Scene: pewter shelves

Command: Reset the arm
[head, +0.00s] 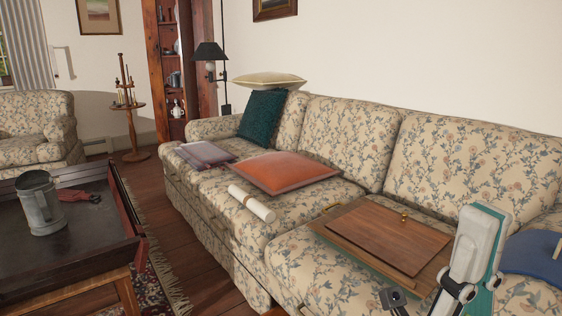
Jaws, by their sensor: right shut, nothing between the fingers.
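My right arm is at the lower right of the head view, in front of the sofa (305,152). Its gripper (394,298) shows only in part at the bottom edge, as a small dark grey piece. It is shut and empty, in front of the wooden board on the seat and apart from the cushions. My left gripper is not in view.
On the sofa are a wooden board (385,235), a white roll (252,203), an orange cushion (285,172), a teal cushion (262,115) and folded cloths (203,154). A dark tray table (75,262) with a metal mug (41,203) stands left. Floor (195,255) shows between them.

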